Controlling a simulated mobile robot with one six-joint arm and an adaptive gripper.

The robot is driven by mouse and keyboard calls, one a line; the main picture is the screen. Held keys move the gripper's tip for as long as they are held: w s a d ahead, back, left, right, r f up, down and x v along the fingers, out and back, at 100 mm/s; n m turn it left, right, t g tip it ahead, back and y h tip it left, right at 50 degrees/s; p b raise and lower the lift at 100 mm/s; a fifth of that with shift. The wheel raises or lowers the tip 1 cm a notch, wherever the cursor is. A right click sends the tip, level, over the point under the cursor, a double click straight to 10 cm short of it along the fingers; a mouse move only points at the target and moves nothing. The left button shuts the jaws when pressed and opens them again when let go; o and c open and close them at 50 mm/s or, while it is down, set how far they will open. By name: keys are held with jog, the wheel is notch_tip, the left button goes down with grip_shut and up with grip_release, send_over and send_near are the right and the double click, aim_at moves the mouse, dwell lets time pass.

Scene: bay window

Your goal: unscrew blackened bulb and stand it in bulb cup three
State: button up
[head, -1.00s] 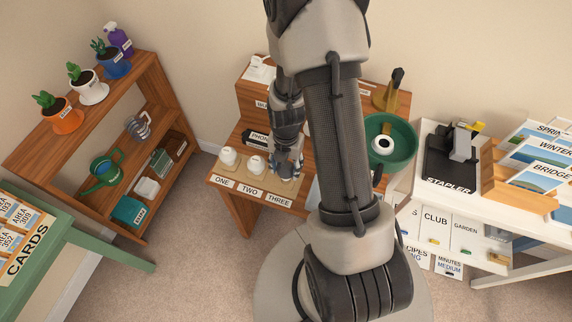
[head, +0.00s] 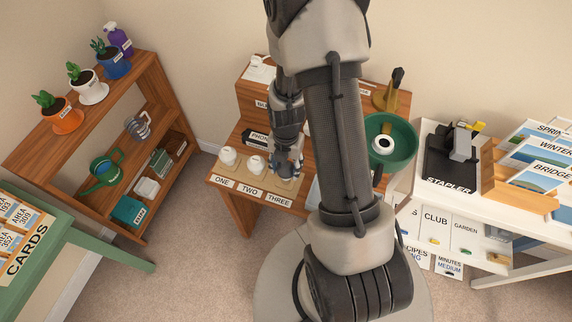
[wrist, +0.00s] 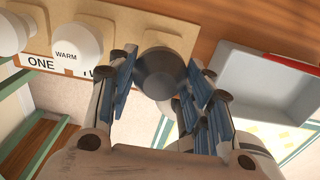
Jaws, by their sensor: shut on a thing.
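My gripper (head: 288,174) is low over the label THREE at the front of the wooden table. In the wrist view my gripper (wrist: 160,85) is shut on a dark, rounded blackened bulb (wrist: 160,72). The bulb hides cup three, so I cannot tell whether it touches the cup. White bulbs stand at place one (head: 228,155) and place two (head: 256,165); one reads WARM (wrist: 75,45) in the wrist view. The green lamp shade (head: 405,140) at the right is open upward, with a white ring with a dark centre (head: 383,145) inside.
A grey tray (wrist: 256,85) lies right of the gripper. A wooden shelf with plants (head: 150,95) stands left. A white table with a stapler (head: 462,142) stands right. A green card table (head: 75,230) is at lower left. My arm hides the table's middle.

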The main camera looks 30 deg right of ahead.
jog(key=shift+f+b, duration=1.05)
jog(key=shift+f, duration=0.25)
jog(key=o, duration=0.7)
notch_tip(320, 180, up, 12)
jog(key=shift+r, duration=0.1)
dwell(1.0)
jog(key=s+a+r+m+t, duration=0.1)
jog(key=s+a+r+m, duration=0.2)
jog(key=r+m, duration=0.4)
jog(key=s+a+r+m+t, duration=0.2)
jog(key=s+a+r+m, duration=0.2)
jog(key=m, duration=0.6)
jog(key=s+a+r+m+t, duration=0.1)
jog(key=s+a+r+m, duration=0.2)
jog(key=s+r+m, duration=0.3)
notch_tip(320, 180, up, 4)
jog(key=m, duration=0.2)
jog(key=shift+s+a+r+m+t, duration=0.2)
jog(key=shift+s+a+m+t, duration=0.1)
jog(key=shift+a, duration=0.1)
